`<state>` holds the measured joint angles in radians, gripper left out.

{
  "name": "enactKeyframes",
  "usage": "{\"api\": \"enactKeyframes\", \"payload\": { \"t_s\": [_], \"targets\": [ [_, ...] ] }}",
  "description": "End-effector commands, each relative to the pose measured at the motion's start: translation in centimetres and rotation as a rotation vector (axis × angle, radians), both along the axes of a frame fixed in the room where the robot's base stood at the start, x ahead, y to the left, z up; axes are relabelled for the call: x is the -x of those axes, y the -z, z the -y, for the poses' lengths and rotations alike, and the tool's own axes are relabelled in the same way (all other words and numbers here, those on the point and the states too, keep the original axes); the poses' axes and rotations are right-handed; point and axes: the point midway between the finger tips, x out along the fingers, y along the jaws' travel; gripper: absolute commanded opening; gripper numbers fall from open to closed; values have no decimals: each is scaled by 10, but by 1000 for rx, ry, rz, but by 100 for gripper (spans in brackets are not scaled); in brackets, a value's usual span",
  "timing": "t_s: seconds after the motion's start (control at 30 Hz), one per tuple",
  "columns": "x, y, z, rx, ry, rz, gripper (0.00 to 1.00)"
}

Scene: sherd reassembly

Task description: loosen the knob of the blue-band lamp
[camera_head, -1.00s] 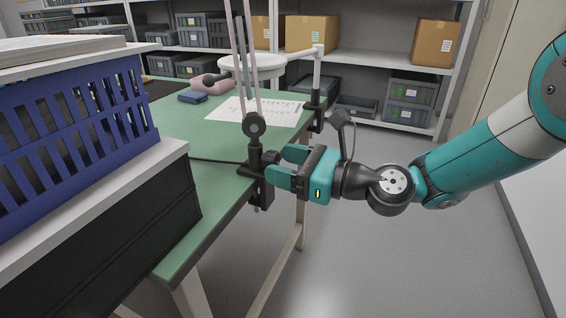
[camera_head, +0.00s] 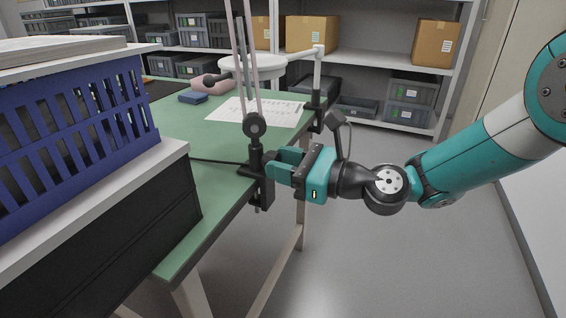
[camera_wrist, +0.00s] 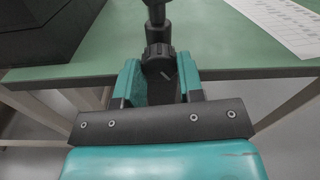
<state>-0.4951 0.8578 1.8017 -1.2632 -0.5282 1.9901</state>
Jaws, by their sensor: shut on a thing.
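A lamp with thin pinkish arm rods (camera_head: 240,60) stands on a black clamp (camera_head: 256,160) at the near right edge of the green table. No blue band shows on it. In the wrist view its dark ribbed knob (camera_wrist: 158,56), with a pale mark, sits between the two teal fingers. My gripper (camera_head: 273,165) is level at the table edge and is shut on the knob; it also shows in the wrist view (camera_wrist: 158,75). In the head view the fingers hide the knob.
A second, white lamp (camera_head: 318,75) is clamped further back on the table (camera_head: 215,205). A printed sheet (camera_head: 255,112) and a blue box (camera_head: 193,97) lie on the table. A blue crate (camera_head: 75,150) stands at left. The floor at right is clear.

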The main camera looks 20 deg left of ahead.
Motion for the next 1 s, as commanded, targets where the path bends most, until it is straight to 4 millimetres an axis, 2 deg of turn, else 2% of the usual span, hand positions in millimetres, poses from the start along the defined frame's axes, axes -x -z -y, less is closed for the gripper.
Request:
{"api": "enactKeyframes", "payload": {
  "t_s": [0.27,1.0],
  "targets": [
    [0,0,0,16,1,194,11],
    [0,3,0,70,0,897,11]
  ]
}}
